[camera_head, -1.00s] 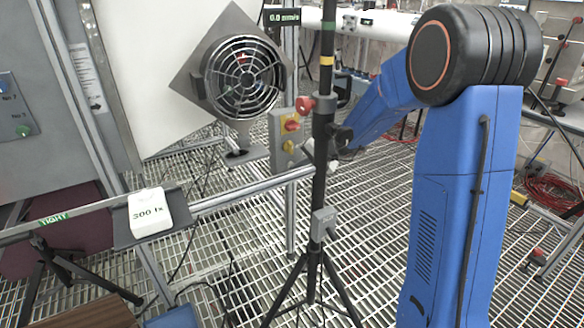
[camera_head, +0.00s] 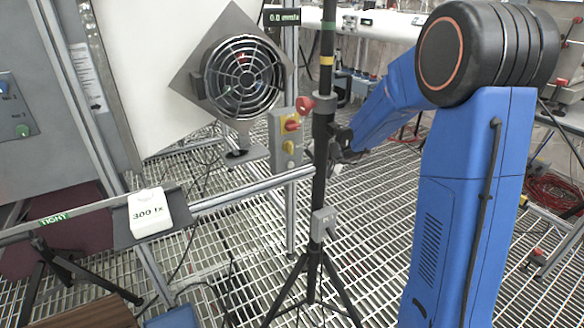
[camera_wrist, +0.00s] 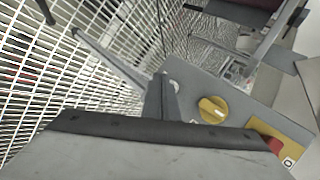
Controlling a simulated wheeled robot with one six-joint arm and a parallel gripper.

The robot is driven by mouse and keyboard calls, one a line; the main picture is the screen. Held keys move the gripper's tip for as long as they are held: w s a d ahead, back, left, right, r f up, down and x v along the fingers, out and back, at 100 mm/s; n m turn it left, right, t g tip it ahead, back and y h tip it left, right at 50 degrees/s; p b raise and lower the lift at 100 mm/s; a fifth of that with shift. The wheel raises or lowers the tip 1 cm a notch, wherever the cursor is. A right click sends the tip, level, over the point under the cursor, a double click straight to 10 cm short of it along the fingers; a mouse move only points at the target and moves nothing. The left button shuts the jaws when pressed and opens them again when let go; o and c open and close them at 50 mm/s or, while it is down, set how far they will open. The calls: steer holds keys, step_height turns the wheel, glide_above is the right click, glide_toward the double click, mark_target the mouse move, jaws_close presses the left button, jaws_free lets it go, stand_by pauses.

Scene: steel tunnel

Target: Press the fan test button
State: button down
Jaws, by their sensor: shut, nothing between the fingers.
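A grey control box (camera_head: 284,145) stands on a post below the round fan (camera_head: 243,76). It carries a red knob (camera_head: 292,125) on yellow and a yellow knob (camera_head: 289,147). In the wrist view the box (camera_wrist: 236,94) shows the yellow knob (camera_wrist: 212,109), part of the red knob (camera_wrist: 272,145) and a pale round button (camera_wrist: 176,87); no fan test label is readable. My gripper (camera_wrist: 161,82) is shut and empty, its tip beside the pale button in this view; contact cannot be told. In the head view the black pole hides much of it.
A black tripod pole (camera_head: 320,170) with a red knob stands in front of the box. A metal rail (camera_head: 253,188) crosses below, with a white 300 lx block (camera_head: 149,212) at left. A display (camera_head: 282,17) reads about 0.0. The floor is open grating.

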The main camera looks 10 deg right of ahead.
steer(key=s, duration=0.1)
steer(key=s+d, duration=0.1)
steer(key=s, duration=0.2)
steer(key=shift+s+d, duration=0.25)
steer(key=shift+s, duration=0.15)
stand_by(0.5)
